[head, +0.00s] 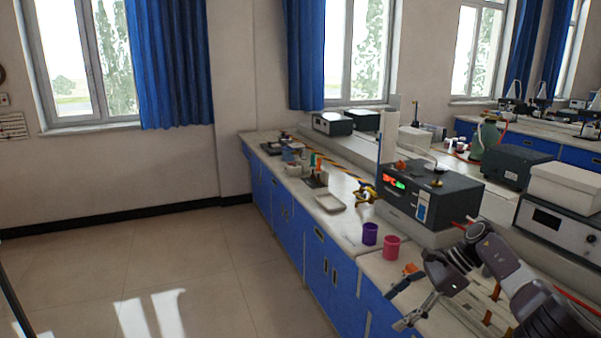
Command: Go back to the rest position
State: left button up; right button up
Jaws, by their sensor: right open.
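My right arm comes in from the lower right. My right gripper (398,308) is open, its two fingers spread apart and pointing left near the front edge of the lab bench (335,228). Nothing shows between the fingers. My left gripper is not in view.
A dark instrument box (430,195) with a lit display stands behind the cups. A white tray (330,202) lies farther along the bench. A white box (568,187) sits on another instrument at right. The tiled floor (150,270) at left is clear.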

jog(key=a+f+m+t+y, duration=0.2)
jog(key=a+f+m+t, duration=0.1)
jog(key=a+f+m, duration=0.5)
jog(key=a+f+m+t+y, duration=0.2)
jog(key=a+f+m+t, duration=0.15)
jog(key=f+m, duration=0.45)
jog(key=s+d+f+m+t+h, duration=0.25)
jog(key=s+f+m, duration=0.25)
jog(key=f+m, duration=0.4)
jog(key=s+d+f+m+t+h, duration=0.15)
jog(key=s+f+m+h, duration=0.35)
jog(key=f, duration=0.7)
jog(key=s+d+f+m+g+h, duration=0.25)
jog(key=s+f+m, duration=0.4)
jog(key=s, duration=0.35)
jog(key=s+d+f+m+g+h, duration=0.1)
jog(key=s+d+f+m, duration=0.2)
jog(key=s+f+m, duration=0.6)
jog(key=s+d+f+m+g, duration=0.1)
jog(key=s+f+m+g, duration=0.1)
jog(key=s, duration=1.3)
jog(key=s+f+m+g+h, duration=0.1)
jog(key=s+f+m+g, duration=0.2)
jog(key=s, duration=1.2)
jog(key=shift+d+f+m+g, duration=0.15)
jog(key=shift+d+m+g, duration=0.25)
jog(key=shift+m+g, duration=0.25)
